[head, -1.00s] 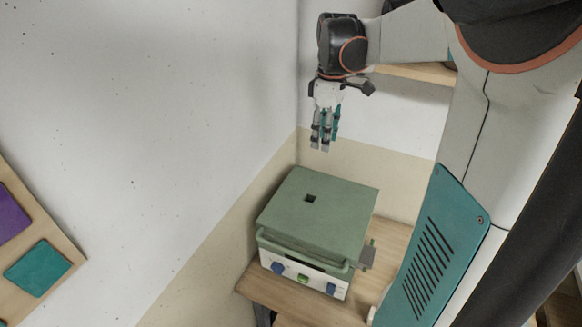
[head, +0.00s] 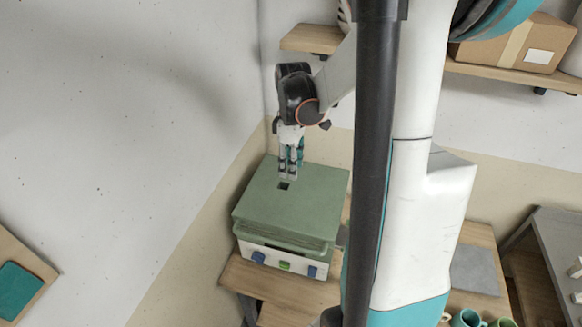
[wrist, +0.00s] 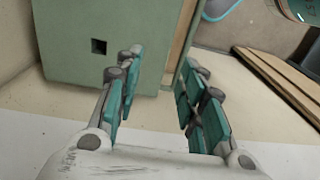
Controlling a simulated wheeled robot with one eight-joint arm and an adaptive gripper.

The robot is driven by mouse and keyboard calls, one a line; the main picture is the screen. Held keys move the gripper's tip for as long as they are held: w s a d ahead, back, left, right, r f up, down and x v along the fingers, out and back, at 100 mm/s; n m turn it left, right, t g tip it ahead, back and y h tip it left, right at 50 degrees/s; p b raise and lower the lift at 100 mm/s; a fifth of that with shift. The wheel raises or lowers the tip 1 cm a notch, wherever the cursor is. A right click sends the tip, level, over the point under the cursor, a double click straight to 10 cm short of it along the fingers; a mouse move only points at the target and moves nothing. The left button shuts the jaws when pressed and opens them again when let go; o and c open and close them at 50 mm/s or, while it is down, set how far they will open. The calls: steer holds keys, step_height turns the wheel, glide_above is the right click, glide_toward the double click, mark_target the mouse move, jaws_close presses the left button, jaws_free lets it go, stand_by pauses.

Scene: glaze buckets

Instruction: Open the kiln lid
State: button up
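The kiln (head: 284,252) is a box with a white front panel, blue and green knobs and a green lid (head: 315,190). The lid lies flat and closed, with a small dark square hole in its top. A green handle bar runs along its front edge. In the wrist view the lid (wrist: 85,40) fills the upper left, its hole left of the fingers. My gripper (head: 288,176) points down near the hole in the head view. In the wrist view its teal-padded fingers (wrist: 160,95) are spread with nothing between them.
The kiln stands on a wooden table (head: 250,283) in the wall corner. Several mugs (head: 470,318) and a grey mat (head: 473,270) are to the right. A shelf (head: 510,75) with a cardboard box (head: 515,42) hangs above. My arm column hides part of the table.

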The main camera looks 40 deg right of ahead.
steer(key=shift+f, duration=0.8)
jaws_close()
jaws_free()
steer(key=shift+r, duration=0.15)
step_height(320, 180, up, 12)
steer(key=shift+w+d, duration=0.15)
steer(key=shift+d, duration=0.05)
